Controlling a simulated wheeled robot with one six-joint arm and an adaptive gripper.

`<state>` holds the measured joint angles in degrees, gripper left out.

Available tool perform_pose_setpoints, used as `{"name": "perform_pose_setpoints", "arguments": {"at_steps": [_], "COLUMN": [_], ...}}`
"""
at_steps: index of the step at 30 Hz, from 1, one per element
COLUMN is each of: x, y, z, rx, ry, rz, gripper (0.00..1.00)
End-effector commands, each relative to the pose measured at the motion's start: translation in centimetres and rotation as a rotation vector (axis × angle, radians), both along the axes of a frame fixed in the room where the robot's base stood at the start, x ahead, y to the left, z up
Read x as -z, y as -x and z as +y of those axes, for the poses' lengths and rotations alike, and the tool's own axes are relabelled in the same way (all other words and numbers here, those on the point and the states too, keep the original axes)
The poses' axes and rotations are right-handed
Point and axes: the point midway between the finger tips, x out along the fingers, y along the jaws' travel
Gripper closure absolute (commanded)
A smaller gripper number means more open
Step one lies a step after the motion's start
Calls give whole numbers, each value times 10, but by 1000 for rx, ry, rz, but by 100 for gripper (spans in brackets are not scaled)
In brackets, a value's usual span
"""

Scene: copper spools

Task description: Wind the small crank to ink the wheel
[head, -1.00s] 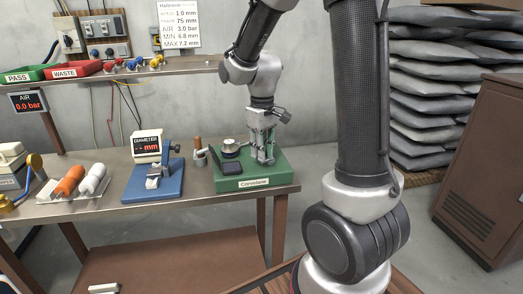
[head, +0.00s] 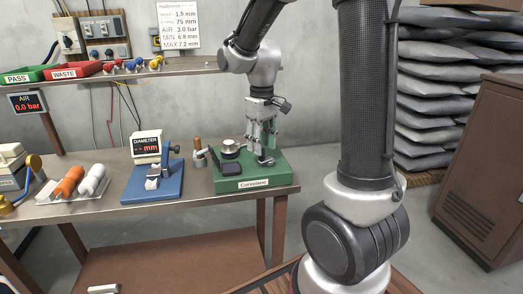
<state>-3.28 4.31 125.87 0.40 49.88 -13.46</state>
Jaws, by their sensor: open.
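The green-based device (head: 253,172), labelled "Corvelane", stands at the right end of the bench. On it are a round metal part (head: 230,146) and a black pad (head: 231,169). My gripper (head: 262,147) points down over the right part of the base, its fingers open. A small grey metal piece (head: 266,161) shows on the base just below the fingertips and may be the small crank; it is too small to be sure. The inked wheel cannot be told apart from the other parts. I see nothing held between the fingers.
Left of the device stand a wooden-handled stamp (head: 198,152), a blue diameter gauge (head: 153,183) and a tray with orange and white spools (head: 73,196). A shelf (head: 150,72) with PASS and WASTE bins runs above. A brown cabinet (head: 487,165) stands at the right.

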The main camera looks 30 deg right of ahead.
Motion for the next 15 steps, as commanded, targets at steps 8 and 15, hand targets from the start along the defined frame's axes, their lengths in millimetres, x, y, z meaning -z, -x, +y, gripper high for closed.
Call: {"name": "perform_pose_setpoints", "arguments": {"at_steps": [8,15], "x": [-63,-89], "y": [-1,-1], "z": [0,-1], "rx": [0,0], "ry": [0,-1], "rz": [-5,-2], "gripper": [59,59]}}
